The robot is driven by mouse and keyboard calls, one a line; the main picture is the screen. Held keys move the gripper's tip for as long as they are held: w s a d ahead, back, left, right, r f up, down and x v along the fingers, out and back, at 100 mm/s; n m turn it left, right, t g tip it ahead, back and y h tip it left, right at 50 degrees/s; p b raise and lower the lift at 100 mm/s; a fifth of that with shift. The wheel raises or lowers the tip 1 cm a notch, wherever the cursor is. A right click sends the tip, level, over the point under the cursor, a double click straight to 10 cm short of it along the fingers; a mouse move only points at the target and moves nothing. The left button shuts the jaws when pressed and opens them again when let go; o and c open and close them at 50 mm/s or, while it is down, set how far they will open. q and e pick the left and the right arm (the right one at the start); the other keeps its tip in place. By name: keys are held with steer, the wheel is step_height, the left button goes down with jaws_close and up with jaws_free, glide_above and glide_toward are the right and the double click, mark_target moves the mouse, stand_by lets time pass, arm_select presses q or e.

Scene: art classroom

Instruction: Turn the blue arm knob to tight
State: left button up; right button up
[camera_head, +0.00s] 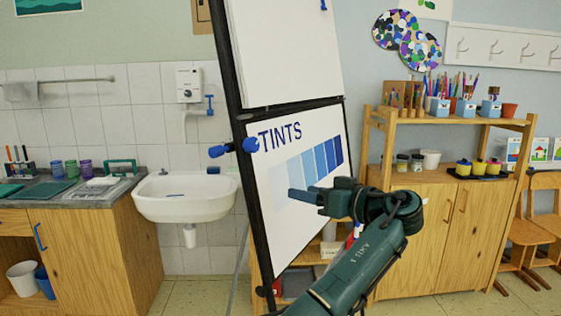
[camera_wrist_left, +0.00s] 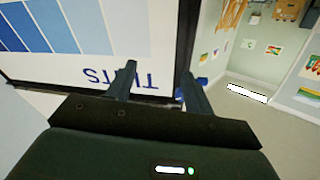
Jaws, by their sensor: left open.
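A blue arm knob (camera_head: 217,151) sticks out to the left of the black easel frame (camera_head: 243,180), joined by a short dark bar to another blue part (camera_head: 250,145) on the frame. Beside it is the white TINTS board (camera_head: 305,225) with blue stripes. My left gripper (camera_head: 292,194) is in front of the board, right of and below the knob, with nothing between its fingers. In the left wrist view its fingers (camera_wrist_left: 158,72) are apart. A blue knob part (camera_wrist_left: 203,82) shows just beyond the right finger, partly hidden. My right gripper is not in view.
A white sink (camera_head: 186,197) and a wooden counter (camera_head: 85,240) stand behind on the left. A wooden shelf unit (camera_head: 428,235) with pencil cups and pots stands on the right. The space left of the easel frame, before the sink, looks free.

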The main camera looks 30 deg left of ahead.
mark_target(256, 145)
arm_select(q)
step_height(256, 145, up, 10)
steer(key=s+d+f+n+g+y, duration=0.1)
steer(key=s+d+n+g+y, duration=0.15)
steer(key=n+g, duration=0.2)
steer(key=shift+n+t+h, duration=0.35)
steer(key=shift+t+h, duration=0.1)
steer(key=a, duration=0.4)
steer(key=a+p, duration=0.1)
steer(key=a, duration=0.2)
steer(key=a+p, duration=0.1)
steer(key=a, duration=0.3)
steer(key=shift+a+r, duration=0.3)
steer(key=shift+a, duration=0.65)
steer(key=shift+a+f, duration=0.1)
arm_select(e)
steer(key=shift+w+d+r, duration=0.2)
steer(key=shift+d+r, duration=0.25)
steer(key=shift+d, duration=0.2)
arm_select(q)
steer(key=shift+c, duration=0.2)
steer(key=c, duration=0.9)
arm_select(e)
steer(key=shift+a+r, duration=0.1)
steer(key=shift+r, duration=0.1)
